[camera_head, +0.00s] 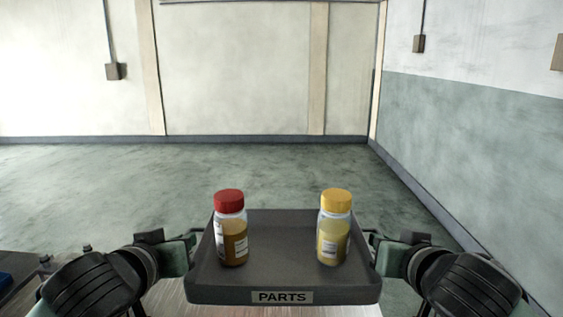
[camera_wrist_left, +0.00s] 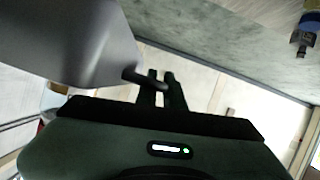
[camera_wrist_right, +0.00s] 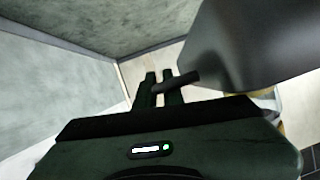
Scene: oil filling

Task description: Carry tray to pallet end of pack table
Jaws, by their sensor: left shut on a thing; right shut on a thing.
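The dark grey tray (camera_head: 283,262) with a "PARTS" label is level in front of me in the head view. A red-capped bottle (camera_head: 232,240) with brown contents stands upright on its left side, and a yellow-capped bottle (camera_head: 333,238) with yellow contents stands upright on its right side. My left gripper (camera_head: 196,237) is shut on the tray's left handle; its fingers (camera_wrist_left: 161,84) show around the handle in the left wrist view. My right gripper (camera_head: 372,240) is shut on the right handle, with its fingers (camera_wrist_right: 164,84) around it in the right wrist view.
A wooden surface (camera_head: 172,302) shows below the tray; I cannot tell whether they touch. A blue item (camera_head: 5,281) lies at the far left edge. Beyond the tray is open green floor (camera_head: 120,185), bounded by a back wall (camera_head: 235,70) and a right wall (camera_head: 480,130).

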